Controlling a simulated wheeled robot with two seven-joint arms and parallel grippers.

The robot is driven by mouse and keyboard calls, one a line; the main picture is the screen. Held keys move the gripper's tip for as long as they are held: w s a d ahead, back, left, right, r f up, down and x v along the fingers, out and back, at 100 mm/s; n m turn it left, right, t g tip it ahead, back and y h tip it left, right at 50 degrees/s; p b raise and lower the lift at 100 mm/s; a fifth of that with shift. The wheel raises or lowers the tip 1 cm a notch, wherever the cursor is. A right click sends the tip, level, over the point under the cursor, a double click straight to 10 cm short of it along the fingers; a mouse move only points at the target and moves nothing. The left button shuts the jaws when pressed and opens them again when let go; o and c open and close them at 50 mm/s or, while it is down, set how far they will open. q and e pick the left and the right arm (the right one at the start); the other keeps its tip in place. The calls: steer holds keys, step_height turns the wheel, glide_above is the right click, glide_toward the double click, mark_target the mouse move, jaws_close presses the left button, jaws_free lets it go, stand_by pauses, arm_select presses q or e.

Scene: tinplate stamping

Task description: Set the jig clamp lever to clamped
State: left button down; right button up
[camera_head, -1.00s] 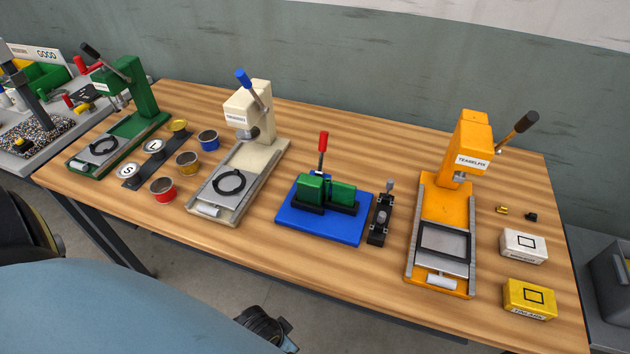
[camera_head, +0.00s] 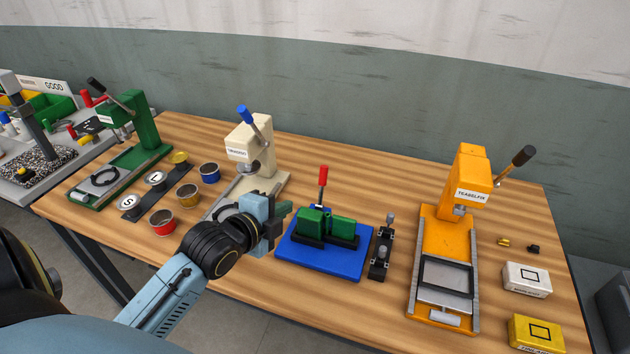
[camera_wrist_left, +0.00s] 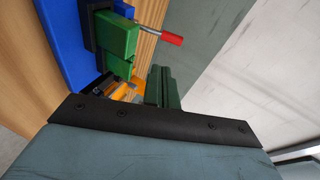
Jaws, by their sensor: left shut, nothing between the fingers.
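The jig is a blue base plate (camera_head: 340,268) with green blocks (camera_head: 326,222) on it, right of centre on the table. Its lever has a red handle (camera_head: 323,176) and stands upright behind the blocks. In the left wrist view the blue plate (camera_wrist_left: 66,40), a green block (camera_wrist_left: 118,36) and the red handle (camera_wrist_left: 172,39) show at the top. My left gripper (camera_head: 286,210) is shut and empty, just left of the green blocks and lower than the red handle. Its dark green fingers (camera_wrist_left: 160,88) are together. My right gripper is out of view.
A small black toggle piece (camera_head: 382,250) stands right of the jig. A cream press (camera_head: 252,135) is behind my left gripper; an orange press (camera_head: 447,240) is farther right. Tins, including a red one (camera_head: 162,222), stand to the left. The table behind the jig is clear.

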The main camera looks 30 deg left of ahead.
mark_target(321, 176)
arm_select(q)
steer(key=shift+w+a+r+m+t, duration=0.4)
steer(key=shift+w+a+r+m, duration=0.1)
steer(key=shift+r, duration=0.15)
steer(key=x, duration=1.4)
steer(key=shift+s, duration=0.1)
